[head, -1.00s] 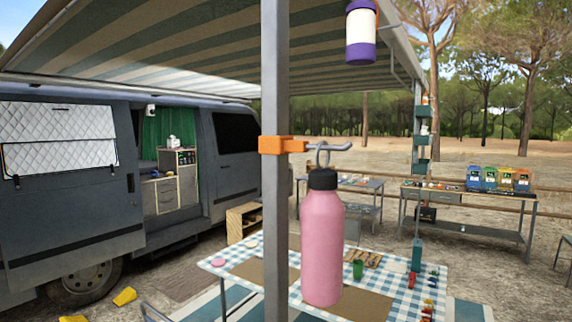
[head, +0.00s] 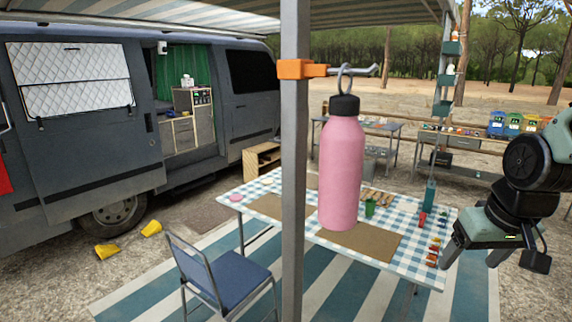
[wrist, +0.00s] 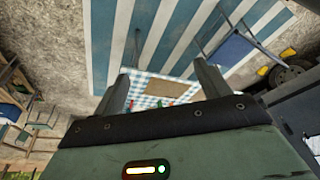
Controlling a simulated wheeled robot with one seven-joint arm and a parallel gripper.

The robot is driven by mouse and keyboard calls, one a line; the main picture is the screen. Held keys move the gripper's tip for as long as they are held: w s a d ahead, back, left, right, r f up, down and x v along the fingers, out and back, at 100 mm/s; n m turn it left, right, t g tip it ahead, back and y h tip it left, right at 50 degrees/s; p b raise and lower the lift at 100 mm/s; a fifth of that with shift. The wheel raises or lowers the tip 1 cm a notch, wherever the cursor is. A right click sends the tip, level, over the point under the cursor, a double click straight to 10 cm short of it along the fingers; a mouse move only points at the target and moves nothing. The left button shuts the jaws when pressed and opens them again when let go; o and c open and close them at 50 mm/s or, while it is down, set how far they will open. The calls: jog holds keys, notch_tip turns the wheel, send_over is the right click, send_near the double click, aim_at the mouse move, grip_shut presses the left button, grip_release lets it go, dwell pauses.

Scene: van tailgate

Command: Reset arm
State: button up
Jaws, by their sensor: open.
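My gripper (head: 472,256) is at the right of the head view, fingers pointing down, open and empty. It appears in front of the right end of the checked table (head: 225,198). In the wrist view my gripper (wrist: 163,88) has its two fingers spread apart, with the table and its cloth showing between and beyond them. Nothing is held between the fingers.
A pink bottle (head: 342,170) hangs by its loop from a hook on the orange clamp (head: 298,69) of the grey pole (head: 294,150). A blue chair (head: 225,275) stands before the table. The van (head: 90,150) is at left. The striped mat (head: 130,300) has free room.

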jog(key=s+f+g, duration=0.1)
jog(key=s+f, duration=0.4)
jog(key=s, duration=0.1)
jog(key=s+a+f+n+g+b, duration=0.1)
jog(key=s+a+f+n+b, duration=0.2)
jog(key=s+a, duration=0.3)
jog(key=s+a+f+n+g+b, duration=0.1)
jog(key=s+a+f+n+b, duration=0.3)
jog(key=a, duration=0.8)
jog(key=s+b, duration=0.2)
jog(key=shift+s+n+g+b, duration=0.3)
jog(key=shift+s+n, duration=0.05)
jog(key=shift+n, duration=0.05)
